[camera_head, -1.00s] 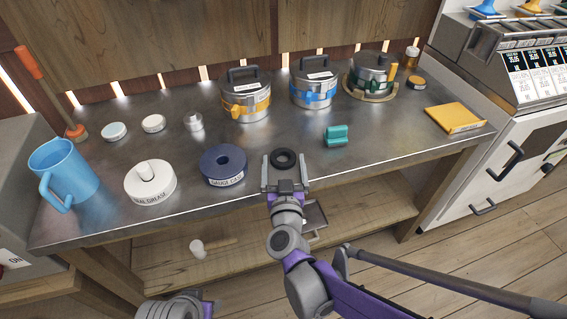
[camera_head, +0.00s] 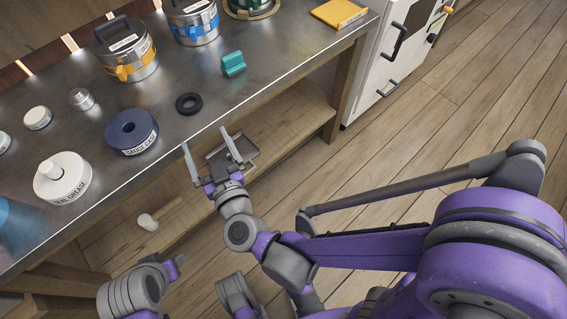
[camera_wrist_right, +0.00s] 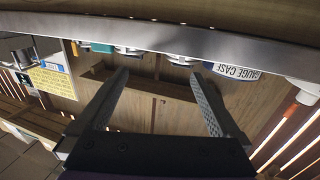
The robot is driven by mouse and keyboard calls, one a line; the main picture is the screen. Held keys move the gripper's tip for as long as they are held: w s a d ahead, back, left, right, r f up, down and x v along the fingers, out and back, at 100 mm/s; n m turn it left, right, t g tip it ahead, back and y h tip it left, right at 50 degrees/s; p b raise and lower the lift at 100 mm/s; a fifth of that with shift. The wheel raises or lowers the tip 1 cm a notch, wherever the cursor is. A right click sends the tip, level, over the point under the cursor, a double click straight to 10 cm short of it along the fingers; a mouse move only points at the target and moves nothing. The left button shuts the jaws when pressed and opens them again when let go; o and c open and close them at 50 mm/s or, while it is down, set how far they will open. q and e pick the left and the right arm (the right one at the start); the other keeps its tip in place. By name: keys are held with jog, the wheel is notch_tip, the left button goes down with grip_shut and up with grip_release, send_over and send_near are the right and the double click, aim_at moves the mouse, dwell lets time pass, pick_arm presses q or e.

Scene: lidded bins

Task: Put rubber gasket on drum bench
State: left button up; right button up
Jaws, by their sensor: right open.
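The rubber gasket (camera_head: 189,103), a small black ring, lies flat on the metal top of the drum bench (camera_head: 262,92), close to the front edge. My right gripper (camera_head: 205,140) is open and empty, in front of the bench edge and apart from the gasket. In the right wrist view its two fingers (camera_wrist_right: 160,98) stand wide apart with nothing between them, and the bench's front edge (camera_wrist_right: 170,38) crosses above them. I cannot make out the gasket in that view. Parts of my left arm show at the lower left of the head view, but no left fingers.
A blue gauge case (camera_head: 132,133) and white grease tub (camera_head: 62,178) stand left of the gasket, a teal block (camera_head: 233,64) to its right. Orange-banded (camera_head: 126,50) and blue-banded (camera_head: 193,22) drums stand behind. A lower shelf (camera_head: 290,130) runs below. The floor at right is clear.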

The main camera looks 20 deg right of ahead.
jog(key=s+d+f+g, duration=0.6)
jog(key=s+d, duration=0.2)
jog(key=s, duration=0.1)
jog(key=s+d+f+g+h, duration=0.1)
jog(key=s+d+f+g, duration=0.4)
jog(key=s+d+g, duration=0.2)
jog(key=s+d, duration=0.2)
jog(key=shift+s+d+f+m+g, duration=0.15)
jog(key=shift+d+f+m+g, duration=0.15)
jog(key=shift+f, duration=0.1)
dwell(0.3)
